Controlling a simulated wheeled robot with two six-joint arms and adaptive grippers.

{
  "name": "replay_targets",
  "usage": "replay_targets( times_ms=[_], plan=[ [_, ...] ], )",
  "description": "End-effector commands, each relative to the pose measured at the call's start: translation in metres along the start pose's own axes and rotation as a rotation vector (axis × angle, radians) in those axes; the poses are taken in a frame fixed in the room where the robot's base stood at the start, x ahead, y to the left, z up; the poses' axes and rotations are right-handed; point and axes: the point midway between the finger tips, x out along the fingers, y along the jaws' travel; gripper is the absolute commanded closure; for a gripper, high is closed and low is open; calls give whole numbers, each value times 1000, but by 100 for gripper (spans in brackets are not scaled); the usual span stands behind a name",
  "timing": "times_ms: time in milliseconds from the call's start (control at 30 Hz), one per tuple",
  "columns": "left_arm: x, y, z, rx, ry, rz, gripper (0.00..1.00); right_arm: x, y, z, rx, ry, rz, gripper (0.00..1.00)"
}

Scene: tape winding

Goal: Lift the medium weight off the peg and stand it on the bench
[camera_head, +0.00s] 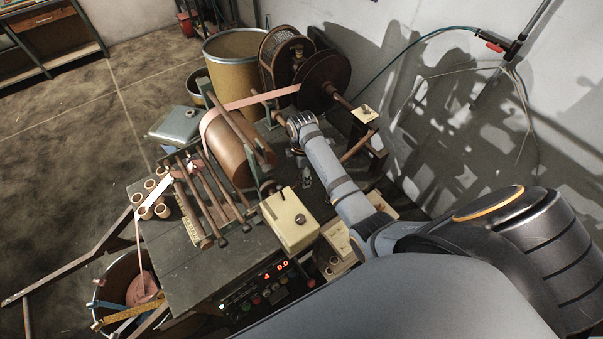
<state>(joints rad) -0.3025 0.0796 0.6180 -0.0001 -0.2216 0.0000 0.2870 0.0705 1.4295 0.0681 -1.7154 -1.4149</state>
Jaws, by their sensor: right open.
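My right arm reaches in from the right across the winding machine. Its wrist bends down beside the copper-coloured roll, and the right gripper (298,153) is small and dark there, partly hidden by the wrist. It is open, and I see nothing held in it. I cannot clearly pick out the medium weight or its peg; they may be hidden behind my arm or be too small to tell. The bench (190,262) has a dark grey top with a bare stretch at the front left. My left gripper is not in view.
The copper-coloured roll (232,158), a rack of rods (205,205) and a cream box (291,220) crowd the bench. Dark reels (324,82) and a tan drum (235,65) stand behind. Several cardboard cores (146,212) stand at the left edge. A bin (118,278) is front left.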

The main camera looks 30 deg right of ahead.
Motion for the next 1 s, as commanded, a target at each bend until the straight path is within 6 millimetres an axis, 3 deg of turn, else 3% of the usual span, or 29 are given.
replay_targets(
  times_ms=[67, 500, 800, 1000],
  plan=[
    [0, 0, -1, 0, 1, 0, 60, 0, 0, 0, 0, 0, -1, 40],
    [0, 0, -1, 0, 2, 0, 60, 0, 0, 0, 0, 0, -1, 99],
    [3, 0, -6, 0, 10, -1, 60, -4, 0, 0, 1, 0, -1, 100],
    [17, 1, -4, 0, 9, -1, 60, -44, 2, 0, 0, 1, 6, 100]
  ],
)
